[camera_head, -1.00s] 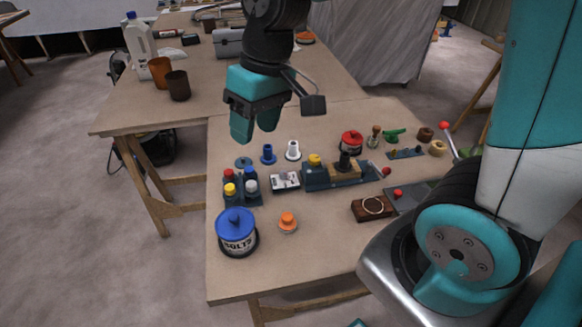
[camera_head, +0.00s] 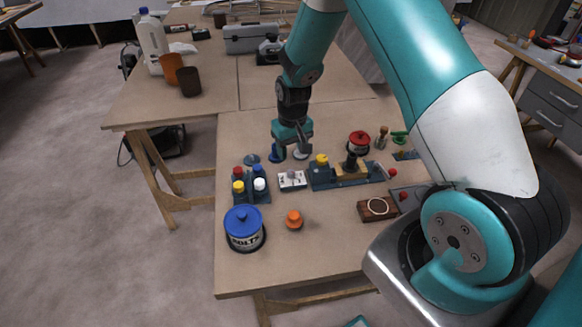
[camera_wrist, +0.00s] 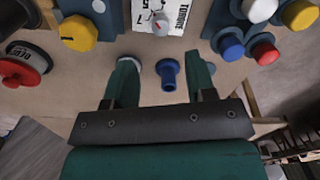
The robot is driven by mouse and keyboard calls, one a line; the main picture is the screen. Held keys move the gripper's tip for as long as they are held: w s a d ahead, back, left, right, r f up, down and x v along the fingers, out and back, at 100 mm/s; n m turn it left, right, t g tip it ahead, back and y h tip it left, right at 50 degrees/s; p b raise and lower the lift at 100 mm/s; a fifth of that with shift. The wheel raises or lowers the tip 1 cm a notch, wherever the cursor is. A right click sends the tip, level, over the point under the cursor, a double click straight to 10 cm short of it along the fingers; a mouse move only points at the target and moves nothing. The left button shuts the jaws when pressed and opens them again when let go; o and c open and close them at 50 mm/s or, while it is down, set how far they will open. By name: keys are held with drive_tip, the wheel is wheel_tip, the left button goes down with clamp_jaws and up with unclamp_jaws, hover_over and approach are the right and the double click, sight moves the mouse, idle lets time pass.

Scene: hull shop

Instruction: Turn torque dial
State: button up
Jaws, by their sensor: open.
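The torque dial (camera_head: 292,174) is a small grey knob on a white-faced box (camera_head: 288,185) in the middle of the table. My gripper (camera_head: 291,153) points down just behind the box, apart from the dial. In the wrist view my gripper (camera_wrist: 162,78) is open and empty, with the dial beyond its fingertips. A blue flanged piece (camera_wrist: 168,77) shows between the fingers, below them; a white piece is partly hidden by one finger.
Left of the dial stands a rack (camera_head: 251,196) of coloured-capped bottles. Right of it is a blue-grey block with a yellow knob (camera_head: 321,160). An orange knob (camera_head: 294,220) and a blue-lidded bolts jar (camera_head: 244,229) are nearer the front. Table between them is bare.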

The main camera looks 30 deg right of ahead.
sight(291, 171)
wheel_tip(291, 171, down, 8)
drive_tip(key=shift+a+f+p, duration=0.1)
drive_tip(key=shift+p, duration=0.45)
drive_tip(key=shift+c, duration=0.5)
drive_tip(key=c, duration=0.8)
drive_tip(key=shift+c, duration=0.2)
drive_tip(key=shift+m, duration=0.3)
drive_tip(key=m+b, duration=0.2)
drive_tip(key=m, duration=0.1)
drive_tip(key=shift+m, duration=0.3)
drive_tip(key=m+b, duration=0.1)
drive_tip(key=m, duration=0.3)
drive_tip(key=shift+m, duration=0.3)
